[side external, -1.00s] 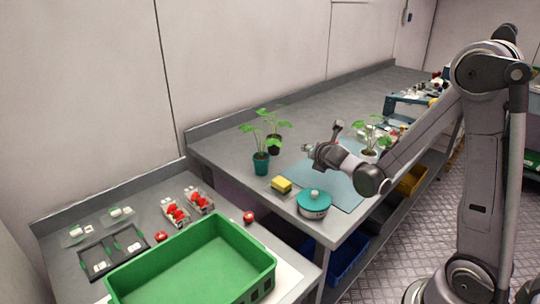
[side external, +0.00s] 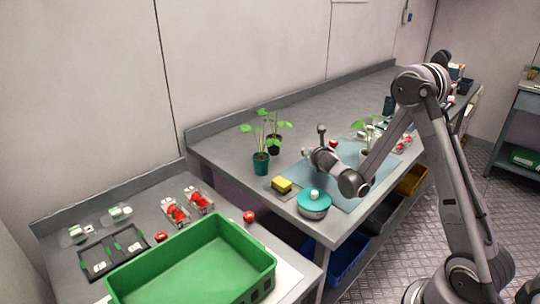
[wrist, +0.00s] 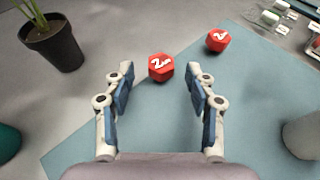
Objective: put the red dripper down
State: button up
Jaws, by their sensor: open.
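Two red faceted drippers, each marked with a white 2, show in the wrist view. The nearer dripper (wrist: 160,67) is at the edge of the blue mat (wrist: 245,105), ahead of my gripper (wrist: 160,82) and centred between its fingers. The other dripper (wrist: 217,40) lies farther off to the right. My gripper is open with nothing held; the fingers stand apart on either side. In the side view, my gripper (side external: 312,151) is low over the mat, with a red piece (side external: 333,143) just behind it. I cannot tell which dripper that is.
Dark-potted plants (side external: 273,143) and a teal-potted plant (side external: 261,162) stand left of the mat. A yellow sponge (side external: 281,184) and a teal-lidded pot (side external: 314,204) are in front. A white pot (wrist: 303,136) is close on the right. The green crate (side external: 262,266) is on the lower bench.

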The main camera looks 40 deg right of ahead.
jog(key=x, duration=0.4)
jog(key=shift+w+d+f, duration=0.1)
jog(key=shift+d, duration=0.05)
jog(key=c, duration=0.9)
